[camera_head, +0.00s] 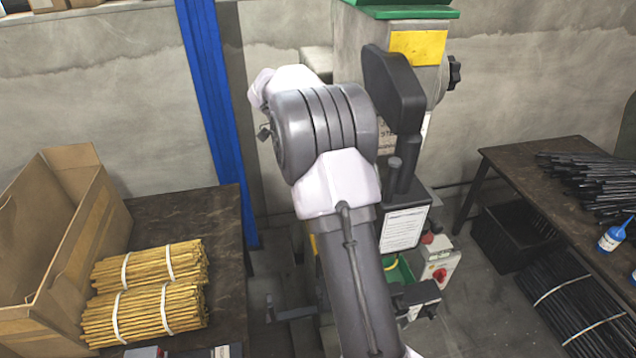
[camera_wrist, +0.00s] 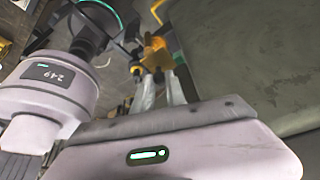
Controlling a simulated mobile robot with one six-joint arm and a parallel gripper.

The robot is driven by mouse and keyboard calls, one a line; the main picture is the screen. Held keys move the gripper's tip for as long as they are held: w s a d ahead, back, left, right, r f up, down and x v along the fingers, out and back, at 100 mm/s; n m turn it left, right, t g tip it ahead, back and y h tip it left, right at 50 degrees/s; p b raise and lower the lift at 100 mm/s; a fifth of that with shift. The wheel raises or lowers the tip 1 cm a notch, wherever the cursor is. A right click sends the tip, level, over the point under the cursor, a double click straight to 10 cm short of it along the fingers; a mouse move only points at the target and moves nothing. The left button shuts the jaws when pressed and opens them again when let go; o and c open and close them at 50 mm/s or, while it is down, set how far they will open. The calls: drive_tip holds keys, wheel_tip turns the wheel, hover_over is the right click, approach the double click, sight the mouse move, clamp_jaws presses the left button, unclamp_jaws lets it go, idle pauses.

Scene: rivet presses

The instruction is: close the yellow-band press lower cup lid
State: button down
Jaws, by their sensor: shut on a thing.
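The press with the yellow band (camera_head: 418,47) stands against the back wall in the head view, with a green top. My arm covers much of its front. Low on it, a green rounded part (camera_head: 399,272) shows beside my arm; I cannot tell whether this belongs to the lower cup. In the wrist view my gripper (camera_wrist: 160,76) has its two pale fingers closed on an orange-yellow part (camera_wrist: 157,55). I cannot tell for sure whether this part is the lid. My gripper is hidden behind my arm in the head view.
A dark table (camera_head: 225,245) at left bears a cardboard box (camera_head: 30,265) and tied bundles of yellow rods (camera_head: 145,305). A black crate (camera_head: 515,238) and a grey box with a red knob (camera_head: 438,272) are lower.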

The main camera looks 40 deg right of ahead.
drive_tip(key=c, duration=1.4)
unclamp_jaws()
drive_tip(key=shift+o, duration=0.2)
drive_tip(key=shift+r, duration=0.1)
drive_tip(key=p+v, duration=0.8)
drive_tip(key=v, duration=0.9)
drive_tip(key=shift+a, duration=0.15)
